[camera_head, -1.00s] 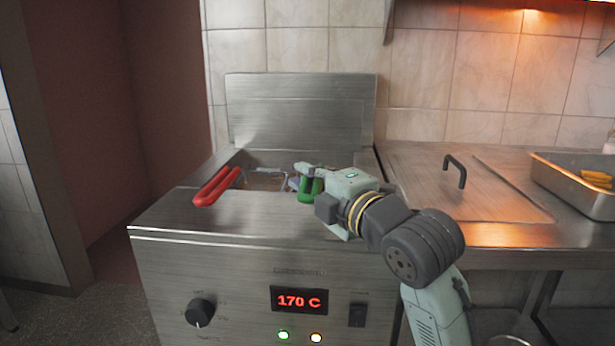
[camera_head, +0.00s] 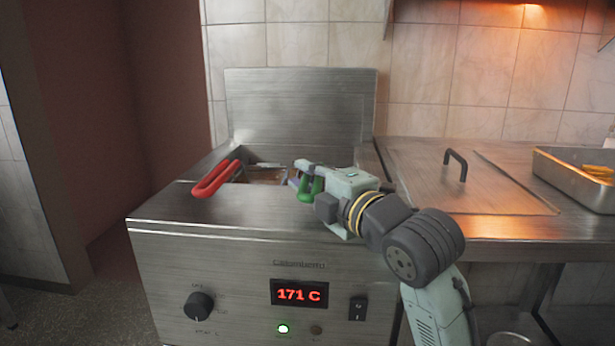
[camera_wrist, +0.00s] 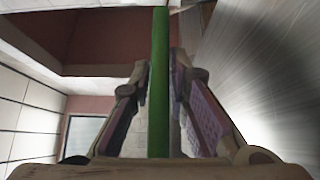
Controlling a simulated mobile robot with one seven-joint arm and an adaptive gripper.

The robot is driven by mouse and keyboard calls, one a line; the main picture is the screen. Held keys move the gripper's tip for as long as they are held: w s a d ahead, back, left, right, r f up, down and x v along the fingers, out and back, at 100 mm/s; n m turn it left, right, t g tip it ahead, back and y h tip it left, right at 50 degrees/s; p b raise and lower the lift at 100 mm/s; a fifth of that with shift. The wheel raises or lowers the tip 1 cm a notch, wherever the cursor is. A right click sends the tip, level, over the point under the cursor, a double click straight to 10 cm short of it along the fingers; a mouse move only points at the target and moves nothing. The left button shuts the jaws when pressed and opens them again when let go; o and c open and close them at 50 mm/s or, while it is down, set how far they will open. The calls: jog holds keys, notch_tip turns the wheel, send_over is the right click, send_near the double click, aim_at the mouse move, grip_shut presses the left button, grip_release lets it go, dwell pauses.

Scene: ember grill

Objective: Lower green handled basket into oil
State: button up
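The green handle (camera_head: 312,188) of one basket is at the front right of the fryer's oil well (camera_head: 266,173). My gripper (camera_head: 303,181) reaches it from the right. A red handle (camera_head: 216,180) of another basket rests at the well's front left.
The fryer front carries a display (camera_head: 299,294) reading 171 C, a knob (camera_head: 199,306) and a switch (camera_head: 357,308). To the right are a lid with a black handle (camera_head: 456,164) and a metal tray (camera_head: 571,180) with yellow food. A steel back panel (camera_head: 300,112) stands behind the well.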

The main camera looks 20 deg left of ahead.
jog(key=o, duration=0.4)
jog(key=shift+c, duration=0.2)
